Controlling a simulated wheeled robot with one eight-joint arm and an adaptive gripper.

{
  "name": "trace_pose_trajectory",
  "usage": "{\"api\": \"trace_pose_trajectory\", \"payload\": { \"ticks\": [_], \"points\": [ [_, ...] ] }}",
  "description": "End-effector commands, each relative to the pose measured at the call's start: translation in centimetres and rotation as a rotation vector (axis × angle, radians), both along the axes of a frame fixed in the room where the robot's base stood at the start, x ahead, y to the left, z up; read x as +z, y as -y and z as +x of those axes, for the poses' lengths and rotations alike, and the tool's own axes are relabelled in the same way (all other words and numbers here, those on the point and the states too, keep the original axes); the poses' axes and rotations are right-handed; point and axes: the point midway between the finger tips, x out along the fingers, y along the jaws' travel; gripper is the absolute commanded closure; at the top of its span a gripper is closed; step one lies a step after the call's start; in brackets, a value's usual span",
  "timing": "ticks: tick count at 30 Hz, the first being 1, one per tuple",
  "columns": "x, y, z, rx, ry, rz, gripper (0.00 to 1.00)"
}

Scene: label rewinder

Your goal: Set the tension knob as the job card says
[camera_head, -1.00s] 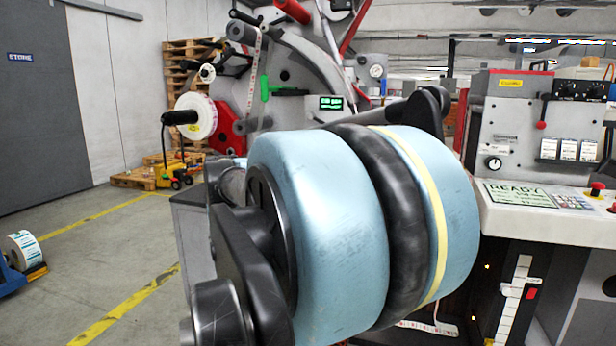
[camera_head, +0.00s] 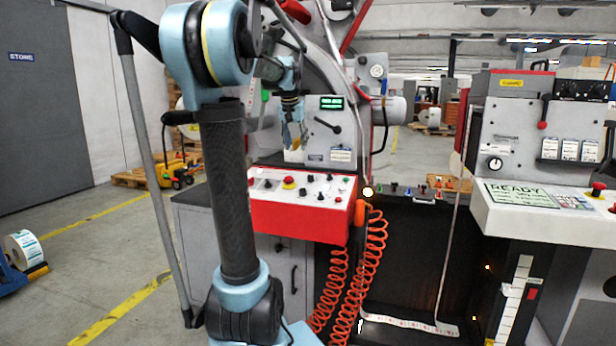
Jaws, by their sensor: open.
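My arm stands in the left half of the view, and my gripper (camera_head: 293,134) is small behind it, in front of the red-and-grey machine. Its fingers are open and appear empty, above the control panel (camera_head: 300,207). Another small card (camera_head: 340,155) is on the left machine. Their text is unreadable.
A screen reading READY (camera_head: 520,195) lies on the right machine's ledge. Orange coiled hoses (camera_head: 373,265) hang at the middle. A white web strip (camera_head: 455,170) runs down between the machines.

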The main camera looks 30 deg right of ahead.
Motion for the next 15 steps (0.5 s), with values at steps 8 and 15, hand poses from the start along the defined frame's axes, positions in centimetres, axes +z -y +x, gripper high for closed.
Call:
{"api": "trace_pose_trajectory", "payload": {
  "ticks": [8,15],
  "points": [
    [0.9,4.1,0.6,-0.060,0.011,-0.007,0.57],
    [-1.7,5.0,1.2,-0.060,0.011,-0.007,0.57]
  ]
}}
